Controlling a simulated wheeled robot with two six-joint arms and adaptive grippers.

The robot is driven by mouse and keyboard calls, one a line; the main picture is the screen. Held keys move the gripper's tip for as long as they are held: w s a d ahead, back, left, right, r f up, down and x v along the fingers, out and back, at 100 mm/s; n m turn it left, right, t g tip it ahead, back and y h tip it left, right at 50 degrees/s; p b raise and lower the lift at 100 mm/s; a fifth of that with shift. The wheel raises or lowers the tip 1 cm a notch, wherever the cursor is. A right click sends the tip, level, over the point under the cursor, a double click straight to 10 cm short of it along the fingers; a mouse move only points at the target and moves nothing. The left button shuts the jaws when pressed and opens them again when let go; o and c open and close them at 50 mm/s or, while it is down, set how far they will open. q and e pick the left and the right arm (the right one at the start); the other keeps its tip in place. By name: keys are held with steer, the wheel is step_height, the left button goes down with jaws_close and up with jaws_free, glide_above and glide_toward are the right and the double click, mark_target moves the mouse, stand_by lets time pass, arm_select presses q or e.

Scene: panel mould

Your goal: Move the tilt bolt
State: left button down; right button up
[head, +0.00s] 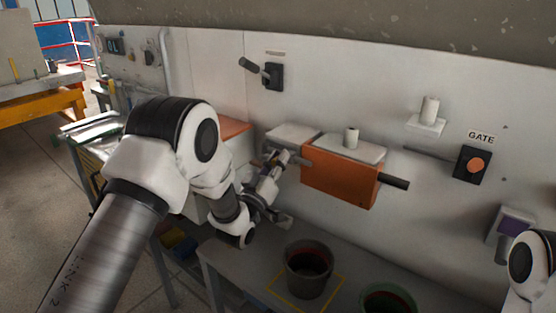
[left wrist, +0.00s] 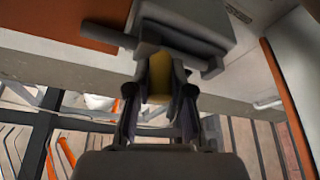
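A dark grey bar (head: 299,160), probably the tilt bolt, sticks out at the left of an orange box (head: 338,184) on the wall panel. In the left wrist view the bar (left wrist: 110,36) runs crosswise below a pale grey block. A yellow piece (left wrist: 159,82) sits below the bar, between the fingers of my left gripper (left wrist: 160,98). The left gripper (head: 283,158) is at the bar's left part in the head view. Its fingers are close to the yellow piece on both sides; whether they press on it is not clear. My right gripper is out of view.
A dark lever switch (head: 273,76) and a GATE box with an orange button (head: 476,165) are on the wall. A dark bucket (head: 309,270) and a green-rimmed one (head: 388,299) stand on the bench (head: 240,264) below.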

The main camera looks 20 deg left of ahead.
arm_select(q)
steer(key=a, duration=0.1)
steer(key=w+a+b, duration=0.1)
steer(key=a, duration=0.1)
steer(key=a+b, duration=0.1)
steer(key=a, duration=0.1)
steer(key=shift+w, duration=0.4)
steer(key=shift+d+r, duration=0.1)
steer(key=shift+r, duration=0.1)
steer(key=c, duration=1.2)
jaws_free()
steer(key=shift+c, duration=0.2)
steer(key=shift+o, duration=1)
steer(key=shift+w+a+f, duration=0.1)
steer(key=shift+a+f, duration=0.1)
steer(key=shift+s+f, duration=0.1)
steer(key=shift+s, duration=0.25)
steer(key=v, duration=1.1)
steer(key=shift+s, duration=0.15)
